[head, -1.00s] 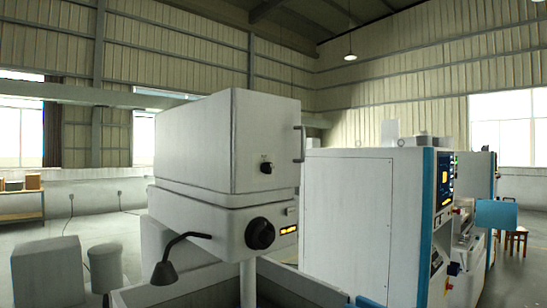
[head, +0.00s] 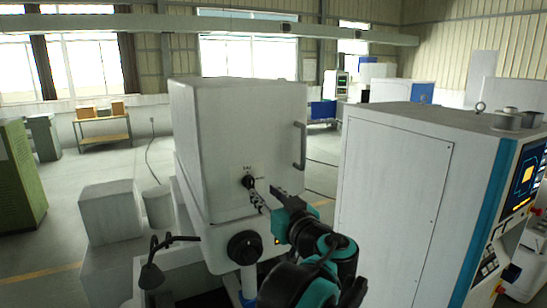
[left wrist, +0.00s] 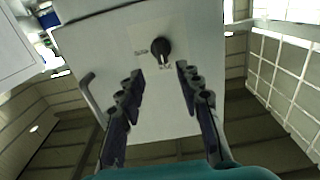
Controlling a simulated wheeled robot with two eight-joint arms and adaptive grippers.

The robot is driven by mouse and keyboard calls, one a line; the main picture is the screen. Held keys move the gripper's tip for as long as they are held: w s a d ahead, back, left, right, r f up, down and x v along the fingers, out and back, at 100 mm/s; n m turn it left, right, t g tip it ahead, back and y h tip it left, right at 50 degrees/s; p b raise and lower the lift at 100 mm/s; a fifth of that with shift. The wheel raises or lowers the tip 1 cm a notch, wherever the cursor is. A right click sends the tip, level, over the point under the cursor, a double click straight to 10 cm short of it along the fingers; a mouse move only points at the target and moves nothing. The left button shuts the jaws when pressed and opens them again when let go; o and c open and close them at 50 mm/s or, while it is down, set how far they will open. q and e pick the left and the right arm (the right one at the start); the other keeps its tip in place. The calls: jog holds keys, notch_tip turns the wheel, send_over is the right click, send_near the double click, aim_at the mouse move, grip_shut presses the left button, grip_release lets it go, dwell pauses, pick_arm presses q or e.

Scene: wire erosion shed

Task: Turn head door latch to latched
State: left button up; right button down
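The head door latch, a small black knob (head: 249,181), sits on the front of the pale grey box-shaped machine head (head: 225,120), with tiny markings beside it. In the left wrist view the latch (left wrist: 161,48) shows a light pointer toward the gripper. My left gripper (head: 264,192) comes up from the lower right, its tips close to the latch. In the left wrist view the gripper (left wrist: 161,74) is open and empty, its fingers apart on either side below the latch. Contact with the latch is not visible. My right gripper is not in view.
A bar handle (head: 301,146) stands out from the door's right edge. A larger black dial (head: 243,248) is below the head, and a bent black lamp-like arm (head: 155,262) is at lower left. A big white cabinet (head: 395,200) stands close on the right.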

aim_at(252, 180)
pick_arm(q)
jog(key=w+a, duration=0.2)
jog(key=w, duration=0.1)
jog(key=shift+w+a+r+p, duration=0.2)
jog(key=shift+w+r+p, duration=0.05)
jog(key=shift+r+p, duration=0.15)
jog(key=w, duration=0.2)
jog(key=shift+w+a, duration=0.2)
jog(key=shift+w, duration=0.1)
jog(key=shift+w+a+f, duration=0.1)
jog(key=shift+w, duration=0.4)
jog(key=shift+s+a, duration=0.1)
jog(key=shift+a, duration=0.1)
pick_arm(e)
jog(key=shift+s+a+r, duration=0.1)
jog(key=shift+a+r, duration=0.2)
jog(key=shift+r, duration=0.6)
pick_arm(q)
grip_shut()
